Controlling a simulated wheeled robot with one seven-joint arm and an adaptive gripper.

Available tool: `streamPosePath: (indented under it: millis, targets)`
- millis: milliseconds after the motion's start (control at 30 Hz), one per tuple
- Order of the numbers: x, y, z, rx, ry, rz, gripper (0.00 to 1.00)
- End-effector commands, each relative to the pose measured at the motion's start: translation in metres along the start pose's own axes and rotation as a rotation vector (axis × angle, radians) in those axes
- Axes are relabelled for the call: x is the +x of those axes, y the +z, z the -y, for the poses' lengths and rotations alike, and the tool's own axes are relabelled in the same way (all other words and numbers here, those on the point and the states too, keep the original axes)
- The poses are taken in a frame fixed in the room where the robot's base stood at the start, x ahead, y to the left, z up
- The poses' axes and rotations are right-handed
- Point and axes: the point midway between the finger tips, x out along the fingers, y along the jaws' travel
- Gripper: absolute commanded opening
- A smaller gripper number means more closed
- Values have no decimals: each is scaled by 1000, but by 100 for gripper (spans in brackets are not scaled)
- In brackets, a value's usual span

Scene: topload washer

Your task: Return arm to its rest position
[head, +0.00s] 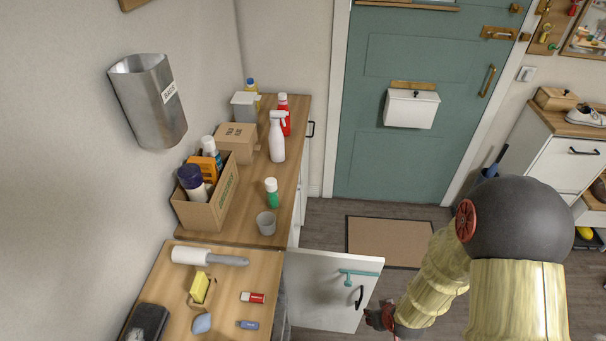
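My arm reaches in from the lower right of the head view and bends down at its dark round joint. My gripper (379,318) is small and dark at the arm's lower end, beside the right edge of an open white cabinet door (318,305). It is close to the door's black handle (360,297), but I cannot tell whether it touches the door. The fingers are too small and partly hidden to show whether they are open or shut. I see nothing clearly held.
A wooden counter (255,215) on the left bears a cardboard box (215,205), a white spray bottle (277,140) and a grey cup (266,223). A doormat (375,240) lies before a green door (400,150). A white cabinet (560,160) stands right.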

Motion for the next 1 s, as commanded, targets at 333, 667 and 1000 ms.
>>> streamPosePath:
  millis: [333, 667, 1000]
  targets:
    - [-99, -95, -26, 32, 71, -32, 27]
    - [-299, -140, -8, 124, 83, -81, 27]
    - [-410, -102, 24, 170, 33, -97, 27]
